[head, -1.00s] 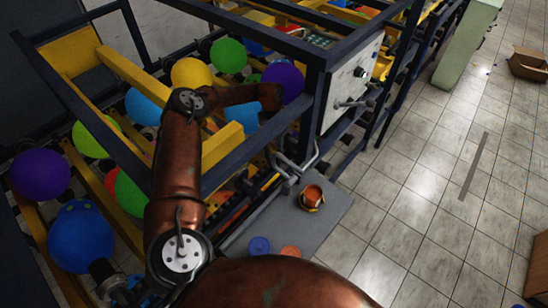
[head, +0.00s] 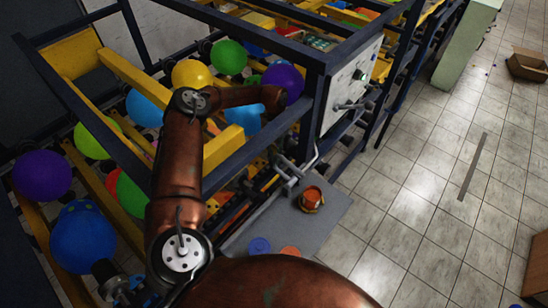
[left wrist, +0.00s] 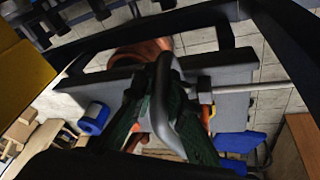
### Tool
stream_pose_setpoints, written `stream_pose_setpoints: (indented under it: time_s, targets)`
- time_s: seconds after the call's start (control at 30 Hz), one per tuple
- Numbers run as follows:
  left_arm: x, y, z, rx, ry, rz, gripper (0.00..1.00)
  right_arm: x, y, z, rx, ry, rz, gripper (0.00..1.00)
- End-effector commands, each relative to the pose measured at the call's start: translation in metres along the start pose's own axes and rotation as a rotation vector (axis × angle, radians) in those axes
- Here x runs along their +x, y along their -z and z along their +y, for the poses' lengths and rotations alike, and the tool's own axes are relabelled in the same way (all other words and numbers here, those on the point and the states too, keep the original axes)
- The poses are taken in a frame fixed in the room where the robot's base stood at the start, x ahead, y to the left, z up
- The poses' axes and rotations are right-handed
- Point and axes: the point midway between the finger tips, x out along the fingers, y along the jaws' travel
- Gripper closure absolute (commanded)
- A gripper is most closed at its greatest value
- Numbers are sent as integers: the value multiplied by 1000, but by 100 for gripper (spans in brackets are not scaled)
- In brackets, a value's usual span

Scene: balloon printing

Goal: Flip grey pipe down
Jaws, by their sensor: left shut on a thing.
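The grey pipe (head: 312,158) is a bent metal handle at the near corner of the dark blue machine frame, above a grey plate. In the left wrist view the grey pipe (left wrist: 165,115) shows large as a curved loop, with a thin straight rod running right from it. My left gripper (left wrist: 163,90) has its dark green fingers around the pipe and is shut on it. In the head view my copper left arm reaches over the frame, and its gripper is mostly hidden behind the frame bar. My right gripper is not in view.
Dark blue frame bars (head: 318,70) and a white control panel (head: 352,80) stand close to the arm. An orange cup (head: 311,198) sits on the grey plate (head: 335,210), with a blue disc (head: 259,246) nearby. Balloons fill the machine at left. Tiled floor at right is mostly clear.

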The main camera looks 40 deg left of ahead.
Motion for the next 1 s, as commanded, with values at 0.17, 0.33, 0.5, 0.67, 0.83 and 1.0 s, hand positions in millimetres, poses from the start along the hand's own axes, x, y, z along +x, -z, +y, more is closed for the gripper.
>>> stream_pose_setpoints:
  time_s: [0.17, 0.33, 0.5, 0.67, 0.83, 1.0]
  targets:
    - [-7, 6, -1, -13, -27, -48, 100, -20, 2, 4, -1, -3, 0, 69]
    - [-6, 6, -2, -18, -31, -60, 100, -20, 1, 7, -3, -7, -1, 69]
    - [-6, 6, -2, -18, -30, -59, 100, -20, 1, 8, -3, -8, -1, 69]
    - [-6, 6, -2, -18, -30, -59, 78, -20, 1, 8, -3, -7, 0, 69]
    - [-5, 6, -2, -17, -30, -58, 69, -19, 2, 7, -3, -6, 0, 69]
    - [-5, 6, -2, -17, -31, -57, 69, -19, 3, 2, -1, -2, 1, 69]
